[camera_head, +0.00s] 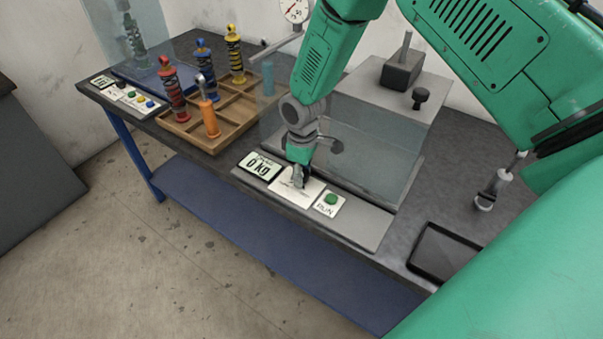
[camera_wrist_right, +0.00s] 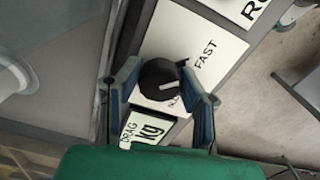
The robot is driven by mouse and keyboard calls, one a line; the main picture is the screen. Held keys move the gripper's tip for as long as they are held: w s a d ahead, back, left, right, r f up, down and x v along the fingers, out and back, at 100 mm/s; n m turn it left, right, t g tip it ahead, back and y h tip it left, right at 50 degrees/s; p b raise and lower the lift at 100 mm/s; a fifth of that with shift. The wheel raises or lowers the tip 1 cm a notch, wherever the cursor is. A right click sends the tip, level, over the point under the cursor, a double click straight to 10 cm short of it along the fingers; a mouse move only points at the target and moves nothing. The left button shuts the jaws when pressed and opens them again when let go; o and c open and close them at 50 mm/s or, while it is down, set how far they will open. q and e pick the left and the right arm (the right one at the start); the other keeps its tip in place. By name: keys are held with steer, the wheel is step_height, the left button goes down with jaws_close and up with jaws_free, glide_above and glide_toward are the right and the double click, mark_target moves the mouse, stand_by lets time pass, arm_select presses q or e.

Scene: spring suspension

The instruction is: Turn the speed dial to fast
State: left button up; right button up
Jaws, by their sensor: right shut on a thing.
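In the right wrist view the pointer points to the right of the picture, and the word FAST stands on the plate up and right of the knob. Another label below the knob is partly hidden. My right gripper (camera_wrist_right: 160,85) is shut on the dial, one blue-grey finger on each side. In the head view my right gripper (camera_head: 298,182) reaches down onto the plate (camera_head: 290,195) and hides most of the dial. My left gripper is not in view.
A display reading 0 kg (camera_head: 260,164) and a green RUN button (camera_head: 330,199) flank the dial plate. A clear guard (camera_head: 375,155) stands behind. A wooden tray (camera_head: 230,125) with coloured spring shocks is to the left, a dark tray (camera_head: 443,254) to the right.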

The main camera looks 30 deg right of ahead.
stand_by(0.3)
steer(key=o, duration=1.1)
steer(key=shift+d+r, duration=0.1)
steer(key=shift+r, duration=0.05)
step_height(320, 180, up, 12)
steer(key=shift+w+f, duration=0.1)
steer(key=shift+f, duration=0.15)
